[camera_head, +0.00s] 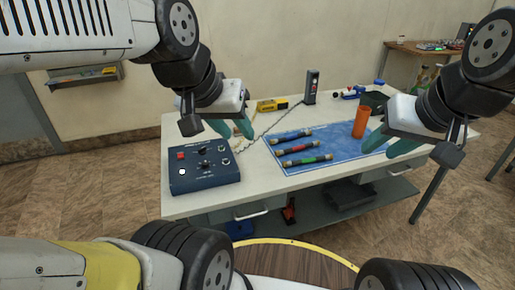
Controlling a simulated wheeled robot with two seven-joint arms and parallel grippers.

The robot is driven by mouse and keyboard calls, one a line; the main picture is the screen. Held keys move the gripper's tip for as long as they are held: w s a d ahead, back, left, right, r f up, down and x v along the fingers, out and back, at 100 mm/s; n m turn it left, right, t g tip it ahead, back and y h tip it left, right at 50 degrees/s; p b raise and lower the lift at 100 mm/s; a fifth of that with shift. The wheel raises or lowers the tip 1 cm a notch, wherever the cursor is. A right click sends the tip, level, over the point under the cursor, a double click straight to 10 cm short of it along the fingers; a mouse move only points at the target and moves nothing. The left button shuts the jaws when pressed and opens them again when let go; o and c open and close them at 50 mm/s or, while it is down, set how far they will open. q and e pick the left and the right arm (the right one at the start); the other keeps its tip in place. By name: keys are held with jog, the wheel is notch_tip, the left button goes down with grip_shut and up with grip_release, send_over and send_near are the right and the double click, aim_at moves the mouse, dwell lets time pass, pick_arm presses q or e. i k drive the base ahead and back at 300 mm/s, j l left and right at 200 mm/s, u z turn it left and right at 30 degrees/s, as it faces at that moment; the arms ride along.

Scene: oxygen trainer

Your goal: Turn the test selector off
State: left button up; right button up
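A dark blue test box (205,182) sits at the left front of the white table. On its top are a red button (181,156), a white round part (182,172), a small dark knob (204,165) and several small fittings. Which fitting is the test selector, and its setting, are too small to tell. My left gripper (233,131) hangs above and behind the box's right rear, apart from it. Its teal fingers are spread and hold nothing visible. My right gripper (389,147) is over the right of the blue mat, its teal fingers spread and empty.
A blue mat (345,160) bears several dark tubes with coloured bands and an orange cup (361,122). Behind are a yellow device (272,105), a dark upright device (312,87) with a cable, and a dark bin (375,101). The table's front edge is clear.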

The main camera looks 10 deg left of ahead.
aim_at(202, 150)
jog(key=i+j, duration=0.1)
jog(key=j, duration=0.3)
jog(key=i+j+u, duration=0.1)
jog(key=j, duration=0.3)
jog(key=i+j+u, duration=0.1)
jog(key=j, duration=0.25)
jog(key=i+j, duration=0.1)
jog(key=j, duration=0.3)
